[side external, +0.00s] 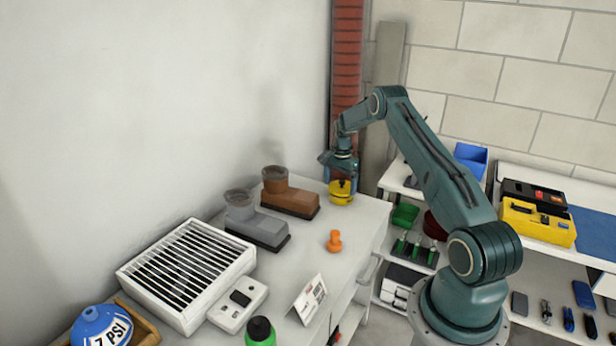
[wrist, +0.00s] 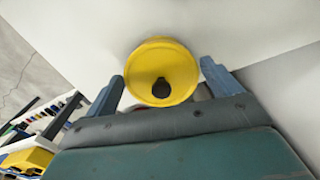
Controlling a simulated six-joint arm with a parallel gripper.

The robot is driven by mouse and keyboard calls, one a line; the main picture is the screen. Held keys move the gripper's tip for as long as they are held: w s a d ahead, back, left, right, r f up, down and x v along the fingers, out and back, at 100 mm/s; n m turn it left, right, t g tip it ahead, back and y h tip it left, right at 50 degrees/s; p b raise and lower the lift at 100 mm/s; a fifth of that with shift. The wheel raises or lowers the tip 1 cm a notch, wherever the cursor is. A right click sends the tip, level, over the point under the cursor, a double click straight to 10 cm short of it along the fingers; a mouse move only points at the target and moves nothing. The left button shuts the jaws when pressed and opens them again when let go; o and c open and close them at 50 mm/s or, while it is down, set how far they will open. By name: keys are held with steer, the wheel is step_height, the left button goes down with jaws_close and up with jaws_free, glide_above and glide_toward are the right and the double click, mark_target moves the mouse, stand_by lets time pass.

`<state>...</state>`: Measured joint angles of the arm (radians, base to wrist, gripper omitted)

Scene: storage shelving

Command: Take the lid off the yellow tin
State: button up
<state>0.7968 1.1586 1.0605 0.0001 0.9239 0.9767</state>
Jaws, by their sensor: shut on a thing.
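The yellow tin (side external: 342,198) stands upright on the white worktop near its far right corner. In the wrist view its round yellow lid (wrist: 150,57) faces the camera, with a dark knob-like shape on it. My gripper (side external: 341,177) is directly above the tin, pointing down, and its jaws are shut on the lid. In the wrist view the blue fingers of my gripper (wrist: 162,73) stand on either side of the lid. The seam between lid and tin is too small to see, so I cannot tell whether the lid is raised.
An orange knob-like piece (side external: 335,241) stands in front of the tin. A brown boot-shaped block (side external: 290,200) and a grey one (side external: 256,231) stand to the left, near the wall. A white slatted box (side external: 188,271) is further left. The worktop around the orange piece is clear.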

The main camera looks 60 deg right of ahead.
step_height(320, 180, up, 19)
steer(key=shift+f, duration=0.15)
stand_by(0.4)
steer(key=shift+s, duration=0.1)
stand_by(0.5)
glide_above(357, 225)
step_height(357, 225, down, 2)
steer(key=shift+f+m, duration=0.25)
steer(key=shift+m, duration=0.05)
stand_by(0.4)
steer(key=shift+f, duration=0.1)
step_height(357, 225, down, 16)
steer(key=shift+d+r, duration=0.1)
steer(key=shift+r, duration=0.1)
stand_by(0.3)
steer(key=shift+f, duration=0.1)
steer(key=shift+f, duration=2)
steer(key=shift+f, duration=0.1)
